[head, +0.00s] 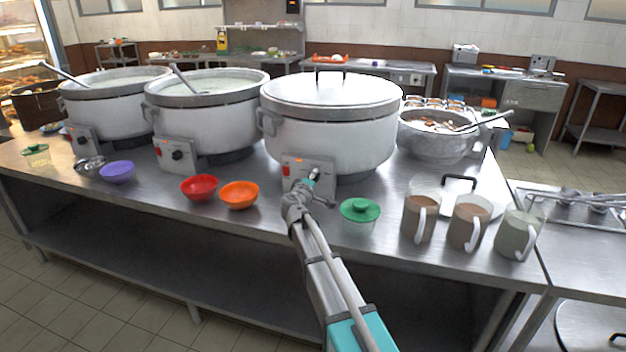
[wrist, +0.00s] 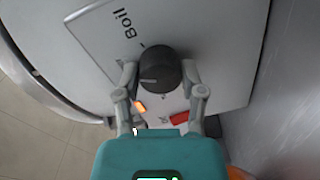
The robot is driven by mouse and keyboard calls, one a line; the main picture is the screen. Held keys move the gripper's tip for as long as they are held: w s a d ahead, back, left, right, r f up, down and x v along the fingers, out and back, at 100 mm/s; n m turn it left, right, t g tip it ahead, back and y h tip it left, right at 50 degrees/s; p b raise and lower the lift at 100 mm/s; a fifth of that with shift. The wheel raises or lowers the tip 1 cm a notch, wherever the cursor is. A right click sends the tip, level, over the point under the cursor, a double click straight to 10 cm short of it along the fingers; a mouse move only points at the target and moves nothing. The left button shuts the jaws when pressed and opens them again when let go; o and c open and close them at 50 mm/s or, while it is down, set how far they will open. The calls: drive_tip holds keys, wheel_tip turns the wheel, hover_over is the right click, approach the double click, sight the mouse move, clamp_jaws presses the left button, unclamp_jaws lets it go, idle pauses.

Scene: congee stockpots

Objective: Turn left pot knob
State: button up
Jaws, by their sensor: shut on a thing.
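Three big white pots stand in a row on the steel counter: the far left pot (head: 112,105), the middle pot (head: 200,122) and the lidded right pot (head: 330,140). The left pot's knob (head: 82,142) and the middle pot's knob (head: 177,155) are clear of my arm. My gripper (head: 313,175) is at the right pot's control panel (head: 293,167). In the wrist view its two fingers are shut on a dark round knob (wrist: 155,66), one on each side. The knob's pale mark faces left in that view, with "Boil" printed nearby.
An orange lamp (wrist: 139,107) and a red switch (wrist: 180,118) sit near the knob. Red (head: 199,187) and orange (head: 239,194) bowls, a green-lidded container (head: 359,215) and mugs (head: 419,218) stand along the counter's front. A steel pot (head: 432,140) with a ladle stands at right.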

drive_tip(key=m, duration=0.4)
drive_tip(key=shift+m+y, duration=0.3)
drive_tip(key=shift+m, duration=1.8)
drive_tip(key=o, duration=1.2)
drive_tip(key=shift+c, duration=0.2)
drive_tip(key=v, duration=0.7)
drive_tip(key=shift+s+f+t, duration=0.2)
drive_tip(key=shift+s+t, duration=0.1)
